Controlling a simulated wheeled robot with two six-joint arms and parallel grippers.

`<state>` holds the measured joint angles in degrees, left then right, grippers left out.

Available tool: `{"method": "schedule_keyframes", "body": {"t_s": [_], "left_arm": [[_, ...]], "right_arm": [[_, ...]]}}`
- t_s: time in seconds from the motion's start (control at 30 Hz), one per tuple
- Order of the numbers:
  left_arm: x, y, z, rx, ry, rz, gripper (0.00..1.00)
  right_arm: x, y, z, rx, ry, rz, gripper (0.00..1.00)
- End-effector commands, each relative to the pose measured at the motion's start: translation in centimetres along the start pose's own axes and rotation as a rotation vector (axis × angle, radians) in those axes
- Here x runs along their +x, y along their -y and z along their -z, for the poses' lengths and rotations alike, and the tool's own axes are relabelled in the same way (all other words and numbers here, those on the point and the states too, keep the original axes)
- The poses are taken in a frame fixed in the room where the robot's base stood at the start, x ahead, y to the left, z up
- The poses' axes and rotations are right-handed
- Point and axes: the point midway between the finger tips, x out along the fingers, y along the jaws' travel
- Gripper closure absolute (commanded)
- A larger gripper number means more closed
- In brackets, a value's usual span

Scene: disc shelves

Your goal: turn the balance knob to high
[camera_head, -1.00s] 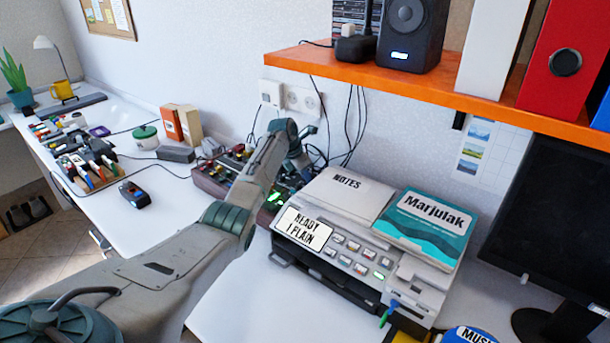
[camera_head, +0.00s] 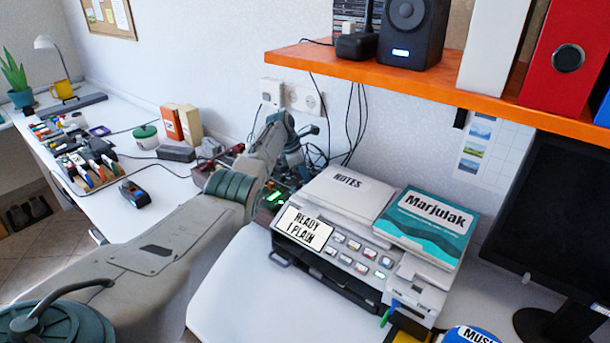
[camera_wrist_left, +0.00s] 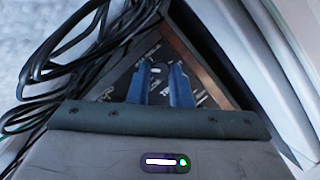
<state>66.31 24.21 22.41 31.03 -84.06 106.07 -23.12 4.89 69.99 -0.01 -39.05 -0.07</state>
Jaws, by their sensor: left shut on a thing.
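The mixer, a dark box with reddish side edges and small green lights (camera_head: 268,213), stands on the desk against the wall. My left arm hides most of it in the head view. Its dark panel with white lettering (camera_wrist_left: 118,82) shows in the left wrist view; I cannot read the labels fully. My left gripper (camera_wrist_left: 156,75) has its blue fingers down at this panel, shut on a small knob between them. The fingers mostly cover the knob, so its pointer and setting cannot be told. My right gripper is not in view.
A printer (camera_head: 350,250) with a notebook and a teal book on top stands just right of the mixer. Black cables (camera_wrist_left: 75,60) hang by the wall close to my left gripper. An orange shelf (camera_head: 420,80) overhangs at the right. The desk's left part holds a pen tray (camera_head: 88,180).

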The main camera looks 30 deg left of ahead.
Motion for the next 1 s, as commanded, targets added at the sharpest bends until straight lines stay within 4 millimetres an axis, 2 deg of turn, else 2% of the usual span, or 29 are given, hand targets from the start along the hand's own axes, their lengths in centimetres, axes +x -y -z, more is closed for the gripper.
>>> {"method": "schedule_keyframes", "body": {"t_s": [0.13, 0.17, 0.2, 0.63, 0.8, 1.0], "left_arm": [[0.0, 0.0, -0.1, -0.001, 0.001, -0.001, 1.0], [0.0, 0.0, -0.1, -0.001, 0.001, -0.001, 0.78], [0.0, 0.0, -0.1, -0.001, 0.001, -0.001, 0.72], [-0.2, 0.0, -0.1, -0.032, 0.0, -0.016, 0.72], [-0.3, 0.1, -0.1, -0.14, -0.002, -0.061, 0.72], [0.3, 0.4, 0.0, -0.311, -0.001, -0.132, 0.72]], "right_arm": [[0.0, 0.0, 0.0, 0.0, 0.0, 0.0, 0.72], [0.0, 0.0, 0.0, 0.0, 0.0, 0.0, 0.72], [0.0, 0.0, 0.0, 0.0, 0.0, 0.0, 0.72], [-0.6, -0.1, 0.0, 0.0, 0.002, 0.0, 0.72], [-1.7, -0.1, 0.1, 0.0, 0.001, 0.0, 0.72], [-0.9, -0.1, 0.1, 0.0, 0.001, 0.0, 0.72]]}}
